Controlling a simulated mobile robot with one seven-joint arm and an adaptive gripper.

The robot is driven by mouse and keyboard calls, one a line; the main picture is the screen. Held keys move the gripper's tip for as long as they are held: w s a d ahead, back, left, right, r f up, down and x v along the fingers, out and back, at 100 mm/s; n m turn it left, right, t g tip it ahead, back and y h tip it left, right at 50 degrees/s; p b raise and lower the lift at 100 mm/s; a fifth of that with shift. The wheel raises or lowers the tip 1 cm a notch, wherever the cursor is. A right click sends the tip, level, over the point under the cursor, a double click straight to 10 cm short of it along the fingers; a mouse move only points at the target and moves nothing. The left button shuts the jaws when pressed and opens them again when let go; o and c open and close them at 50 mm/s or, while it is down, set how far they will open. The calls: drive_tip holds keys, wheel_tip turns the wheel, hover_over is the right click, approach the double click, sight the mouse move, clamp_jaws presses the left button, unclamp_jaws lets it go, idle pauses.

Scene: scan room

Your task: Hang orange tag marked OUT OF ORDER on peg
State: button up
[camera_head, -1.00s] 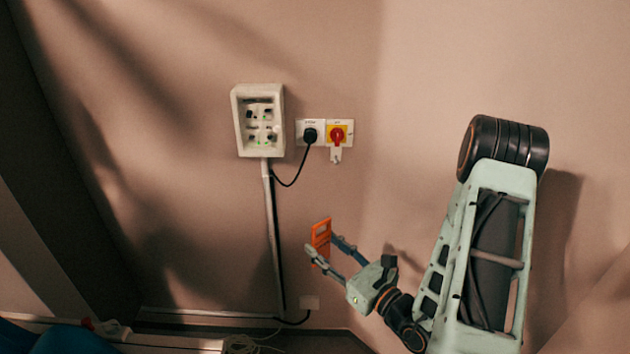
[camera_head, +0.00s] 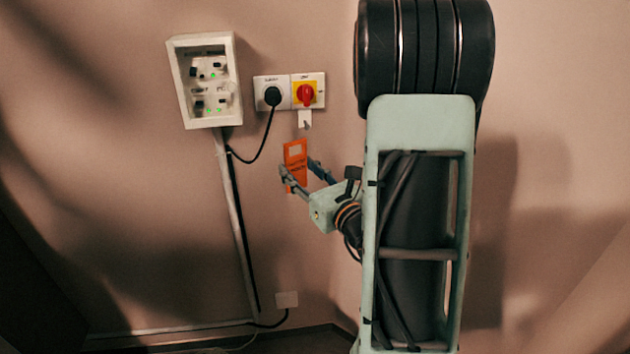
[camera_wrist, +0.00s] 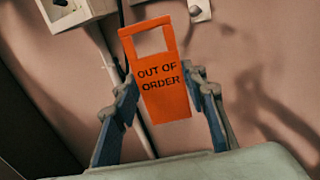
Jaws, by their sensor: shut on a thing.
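The orange tag (camera_head: 296,160) is held upright between the fingers of my gripper (camera_head: 301,180). In the wrist view the tag (camera_wrist: 164,104) reads OUT OF ORDER and has a square opening near its top. My gripper (camera_wrist: 162,92) is shut on its two side edges. The peg (camera_head: 306,122) appears as a small hook on a white plate below the red and yellow rotary switch (camera_head: 306,93). The tag is below and slightly left of the peg in the head view and looks apart from it. The peg's tip is too small to make out.
A white wall box (camera_head: 184,95) with switches and green lights is at left. A black plug (camera_head: 273,96) sits in a socket beside the rotary switch, its cable hanging in a loop. A conduit (camera_head: 233,220) runs down the wall. The wall right of the switch is bare.

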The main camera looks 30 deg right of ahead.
drive_tip(key=shift+w+d+r+m+h+b, duration=0.3)
drive_tip(key=shift+w+d+h, duration=0.15)
drive_tip(key=shift+w+d, duration=0.6)
drive_tip(key=shift+w+d+r+m+h+b, duration=0.25)
drive_tip(key=shift+w+d+h, duration=0.15)
drive_tip(key=shift+w+d, duration=0.6)
drive_tip(key=shift+w+d+r+m+h+b, duration=0.4)
drive_tip(key=shift+w+d, duration=0.35)
drive_tip(key=shift+w, duration=0.6)
drive_tip(key=shift+w+f, duration=0.25)
drive_tip(key=shift+f, duration=0.1)
drive_tip(key=shift+w+d+f+b, duration=0.15)
drive_tip(key=shift+w+b, duration=0.2)
drive_tip(key=shift+b, duration=0.4)
drive_tip(key=o, duration=1)
drive_tip(key=shift+s, duration=0.1)
